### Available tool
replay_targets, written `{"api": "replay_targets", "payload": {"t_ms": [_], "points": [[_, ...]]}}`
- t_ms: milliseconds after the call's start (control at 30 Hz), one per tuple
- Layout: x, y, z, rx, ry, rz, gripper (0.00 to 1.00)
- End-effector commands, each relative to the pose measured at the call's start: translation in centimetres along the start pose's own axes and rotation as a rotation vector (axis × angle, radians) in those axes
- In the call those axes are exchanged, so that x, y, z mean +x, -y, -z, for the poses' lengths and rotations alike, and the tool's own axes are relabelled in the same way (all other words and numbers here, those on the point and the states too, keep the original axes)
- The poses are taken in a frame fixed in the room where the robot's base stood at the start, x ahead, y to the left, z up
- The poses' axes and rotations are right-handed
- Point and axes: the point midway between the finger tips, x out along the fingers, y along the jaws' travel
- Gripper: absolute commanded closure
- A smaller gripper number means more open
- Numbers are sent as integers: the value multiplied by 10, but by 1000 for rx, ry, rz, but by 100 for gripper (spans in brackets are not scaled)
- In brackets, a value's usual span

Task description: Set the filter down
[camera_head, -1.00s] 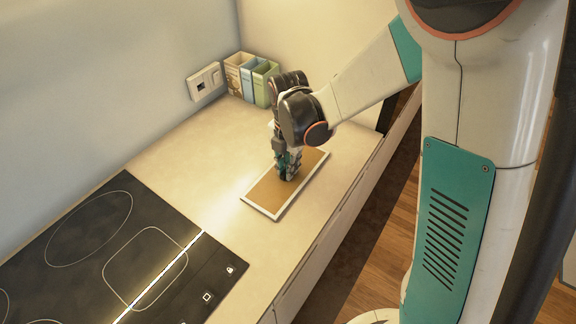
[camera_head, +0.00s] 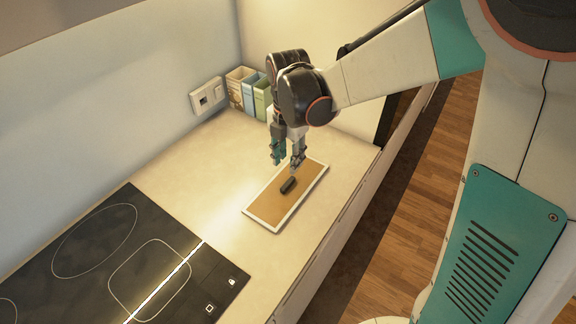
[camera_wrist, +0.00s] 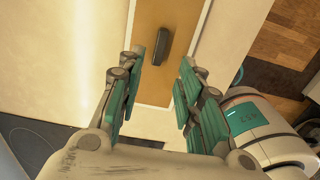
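The filter (camera_head: 268,205) is a flat tan rectangular panel with a pale frame and a dark handle (camera_head: 288,185) near its middle. It lies flat on the pale counter. In the wrist view the filter (camera_wrist: 181,20) runs away from me, with the dark handle (camera_wrist: 162,44) standing on it just beyond my fingertips. My gripper (camera_head: 286,160) is above the filter, with its fingers spread apart and nothing between them. It also shows open in the wrist view (camera_wrist: 160,62). The fingers are clear of the handle.
A black cooktop (camera_head: 110,262) lies on the counter to the left of the filter. Several upright boxes or books (camera_head: 250,92) stand in the back corner, near a wall outlet (camera_head: 206,96). The counter's front edge drops to a wooden floor (camera_head: 425,180).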

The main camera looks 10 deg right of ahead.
Motion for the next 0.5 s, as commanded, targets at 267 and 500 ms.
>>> {"api": "replay_targets", "payload": {"t_ms": [267, 500], "points": [[-29, 1, 0, 9, 1, -2, 67], [-58, 27, 2, 301, 36, -72, 67]]}}
